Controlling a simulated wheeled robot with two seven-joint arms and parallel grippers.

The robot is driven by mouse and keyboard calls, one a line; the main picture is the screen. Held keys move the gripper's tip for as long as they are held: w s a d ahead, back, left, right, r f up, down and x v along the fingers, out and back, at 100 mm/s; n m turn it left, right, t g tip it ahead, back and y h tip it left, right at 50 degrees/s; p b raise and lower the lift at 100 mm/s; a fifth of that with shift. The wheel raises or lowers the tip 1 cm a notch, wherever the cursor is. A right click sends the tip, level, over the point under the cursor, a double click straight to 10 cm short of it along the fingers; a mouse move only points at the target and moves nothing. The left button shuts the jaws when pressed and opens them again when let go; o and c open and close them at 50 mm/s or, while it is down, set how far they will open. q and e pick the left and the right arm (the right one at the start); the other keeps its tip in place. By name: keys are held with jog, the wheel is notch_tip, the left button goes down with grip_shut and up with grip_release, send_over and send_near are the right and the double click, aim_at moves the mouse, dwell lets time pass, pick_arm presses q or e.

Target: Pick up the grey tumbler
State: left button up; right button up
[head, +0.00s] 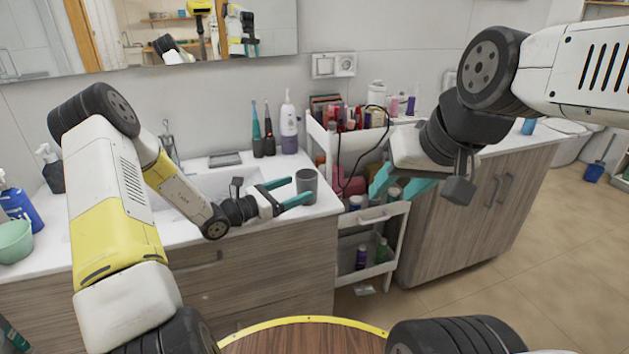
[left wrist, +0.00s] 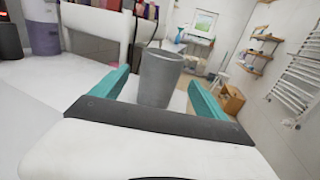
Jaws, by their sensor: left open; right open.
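The grey tumbler (head: 307,185) stands upright on the white counter near its right front corner. My left gripper (head: 292,190) is open, with its teal fingers pointing at the tumbler from the left. In the left wrist view the tumbler (left wrist: 159,78) shows between and ahead of the two spread fingers (left wrist: 157,92). I cannot tell whether the fingertips reach past its near side. My right gripper (head: 402,188) is open and empty, in front of the cart, to the right of the tumbler.
A white cart (head: 372,213) with bottles stands just right of the counter (head: 262,222). Electric toothbrushes (head: 269,138) and a white and purple bottle (head: 289,128) stand behind the tumbler. A sink (head: 205,185) lies left, with a soap dispenser (head: 50,168) beyond it.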

aim_at(315, 182)
pick_arm(q)
jog(key=x, duration=0.8)
jog(key=shift+f, duration=0.3)
jog(key=c, duration=1.5)
